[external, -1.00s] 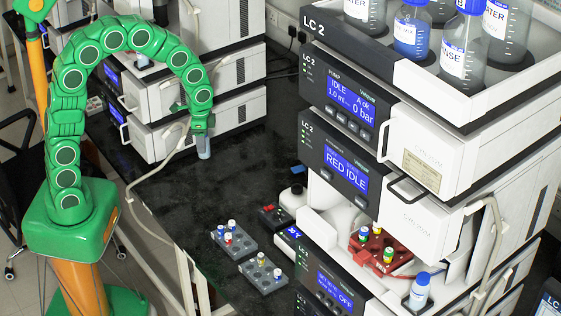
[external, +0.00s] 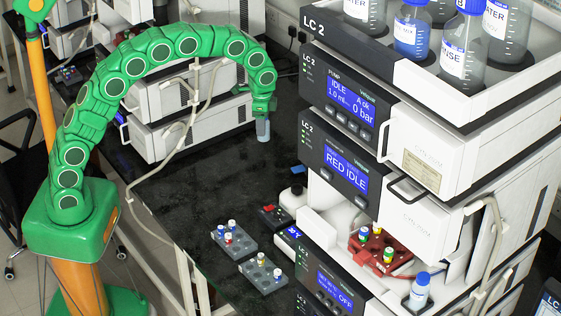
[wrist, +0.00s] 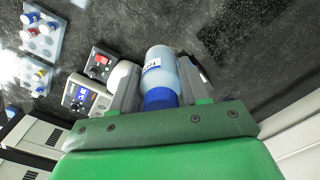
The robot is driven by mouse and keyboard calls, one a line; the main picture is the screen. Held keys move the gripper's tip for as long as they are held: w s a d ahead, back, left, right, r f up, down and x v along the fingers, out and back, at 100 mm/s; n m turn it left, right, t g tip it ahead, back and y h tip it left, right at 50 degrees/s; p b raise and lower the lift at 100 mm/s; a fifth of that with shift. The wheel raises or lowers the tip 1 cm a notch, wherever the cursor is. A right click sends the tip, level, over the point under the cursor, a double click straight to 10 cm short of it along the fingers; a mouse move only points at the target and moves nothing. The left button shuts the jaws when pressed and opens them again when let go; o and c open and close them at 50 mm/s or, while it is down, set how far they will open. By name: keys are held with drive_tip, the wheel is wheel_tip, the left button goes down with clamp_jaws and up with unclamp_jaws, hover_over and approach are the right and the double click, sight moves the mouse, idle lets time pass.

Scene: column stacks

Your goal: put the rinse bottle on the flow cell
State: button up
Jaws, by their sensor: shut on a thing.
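My gripper (external: 263,106) points down at the end of the green arm and is shut on a small pale blue bottle (external: 263,130). In the wrist view the bottle (wrist: 160,70) has a dark blue cap (wrist: 160,98) between the fingers and a white label too small to read. It hangs upright, clear of the black bench top. A large bottle (external: 453,60) whose label shows "NSE" stands in the top tray of LC 2. I cannot tell for sure which part is the flow cell.
The LC 2 stack (external: 345,165) stands to the right of my gripper. Tube racks (external: 234,241) and a small device with a blue screen (wrist: 87,98) are on the bench. A blue-capped bottle (external: 420,293) stands low in the stack.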

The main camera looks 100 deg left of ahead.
drive_tip(key=shift+w+a+f, duration=1.25)
drive_tip(key=shift+w+f, duration=0.3)
drive_tip(key=shift+w, duration=0.85)
drive_tip(key=shift+w+a+f, duration=1.3)
drive_tip(key=shift+w+f, duration=0.2)
drive_tip(key=shift+w, duration=0.9)
drive_tip(key=shift+w+a+f, duration=1.25)
drive_tip(key=shift+w+f, duration=0.3)
drive_tip(key=shift+w, duration=0.85)
drive_tip(key=shift+w+a+f, duration=0.1)
drive_tip(key=shift+w+f, duration=0.1)
drive_tip(key=shift+f, duration=0.1)
drive_tip(key=shift+f, duration=1.5)
drive_tip(key=shift+f, duration=0.1)
drive_tip(key=o, duration=1.1)
